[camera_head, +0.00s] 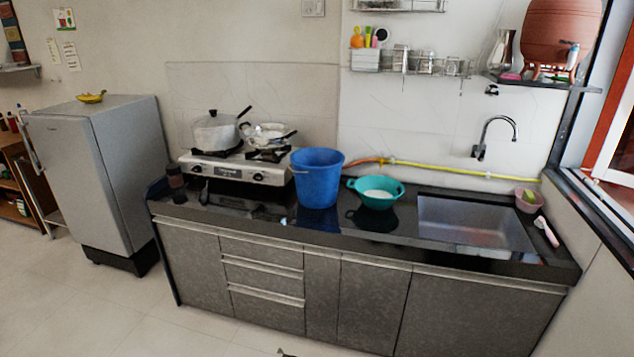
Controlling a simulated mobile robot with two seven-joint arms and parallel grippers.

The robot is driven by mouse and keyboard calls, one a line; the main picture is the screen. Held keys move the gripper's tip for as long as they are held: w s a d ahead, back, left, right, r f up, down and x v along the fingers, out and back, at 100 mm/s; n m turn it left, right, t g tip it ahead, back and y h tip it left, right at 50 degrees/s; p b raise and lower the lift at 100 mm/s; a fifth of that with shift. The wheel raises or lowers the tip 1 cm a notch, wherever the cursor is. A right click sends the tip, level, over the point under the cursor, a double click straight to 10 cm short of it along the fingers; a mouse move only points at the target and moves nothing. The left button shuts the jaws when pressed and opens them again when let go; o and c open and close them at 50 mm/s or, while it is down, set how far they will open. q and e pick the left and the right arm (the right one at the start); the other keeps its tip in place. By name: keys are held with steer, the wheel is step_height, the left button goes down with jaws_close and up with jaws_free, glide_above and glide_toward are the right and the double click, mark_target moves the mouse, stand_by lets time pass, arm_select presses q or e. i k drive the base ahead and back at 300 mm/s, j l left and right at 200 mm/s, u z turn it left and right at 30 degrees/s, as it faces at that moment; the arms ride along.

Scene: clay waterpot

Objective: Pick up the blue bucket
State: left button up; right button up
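The blue bucket (317,180) stands upright on the black countertop, between the gas stove and a teal colander. Its mouth faces up, and what is inside cannot be made out. Part of a thin handle shows at its left side near the rim. Neither of my grippers can be made out in the head view. Nothing is touching the bucket from above.
The stove (236,166) with pots is left of the bucket. The teal colander (377,192) is close on its right, then the sink (470,222). A yellow hose runs behind. Drawers front the counter (270,212); a fridge (95,175) stands left. The floor in front is mostly clear.

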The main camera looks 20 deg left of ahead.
mark_target(317, 169)
steer(key=i+j+u, duration=0.15)
steer(key=i+j, duration=0.45)
steer(key=j, duration=0.25)
steer(key=i+j+u, duration=0.15)
steer(key=i+j, duration=0.5)
steer(key=j, duration=0.1)
